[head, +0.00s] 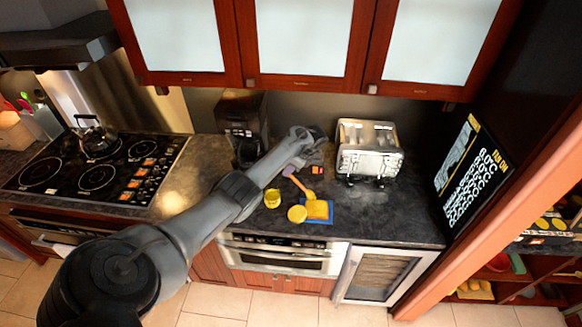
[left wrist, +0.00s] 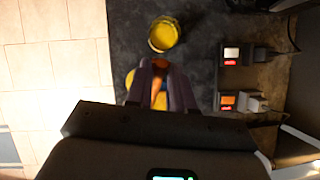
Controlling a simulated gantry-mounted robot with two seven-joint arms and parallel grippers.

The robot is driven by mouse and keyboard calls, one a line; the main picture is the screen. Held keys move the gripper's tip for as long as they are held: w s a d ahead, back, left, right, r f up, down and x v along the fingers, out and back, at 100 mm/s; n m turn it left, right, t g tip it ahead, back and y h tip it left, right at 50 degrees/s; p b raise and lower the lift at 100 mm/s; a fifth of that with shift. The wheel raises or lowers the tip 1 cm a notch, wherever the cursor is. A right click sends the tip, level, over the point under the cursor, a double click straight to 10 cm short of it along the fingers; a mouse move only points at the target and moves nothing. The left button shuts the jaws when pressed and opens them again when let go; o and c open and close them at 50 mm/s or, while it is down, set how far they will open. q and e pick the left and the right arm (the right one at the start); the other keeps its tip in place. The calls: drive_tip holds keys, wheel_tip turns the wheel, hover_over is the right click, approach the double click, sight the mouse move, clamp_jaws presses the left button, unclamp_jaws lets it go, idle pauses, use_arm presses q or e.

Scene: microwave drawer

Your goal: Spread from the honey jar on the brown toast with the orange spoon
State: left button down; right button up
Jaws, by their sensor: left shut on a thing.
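My left gripper (head: 291,171) is shut on the handle of the orange spoon (head: 301,186), above the dark counter. The spoon slants down to the right, and its yellow bowl end is over or touching the toast; I cannot tell which. The toast (head: 318,210) looks yellow-orange on top and lies on a blue board (head: 328,218). The open honey jar (head: 272,198), yellow inside, stands left of the spoon. In the left wrist view, the jar (left wrist: 163,34) is beyond my fingers (left wrist: 161,86), with the orange handle between them. My right gripper is not in view.
A round yellow piece (head: 297,213), perhaps a lid, lies left of the toast. A silver toaster (head: 368,152) stands behind to the right. A coffee maker (head: 242,115) stands behind my arm. Small red-marked items (head: 318,170) are near my gripper. The counter's right part is clear.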

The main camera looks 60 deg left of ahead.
sight(291, 178)
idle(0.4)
use_arm(q)
drive_tip(key=shift+f, duration=0.1)
wheel_tip(291, 178, down, 6)
drive_tip(key=b, duration=0.4)
drive_tip(key=shift+f+b, duration=0.3)
drive_tip(key=shift+b, duration=0.15)
idle(0.4)
drive_tip(key=shift+f+b, duration=0.3)
drive_tip(key=shift+f, duration=0.1)
idle(0.4)
drive_tip(key=shift+f+b, duration=0.45)
drive_tip(key=shift+f, duration=0.05)
idle(0.3)
drive_tip(key=shift+f, duration=0.35)
idle(0.3)
drive_tip(key=shift+r, duration=0.1)
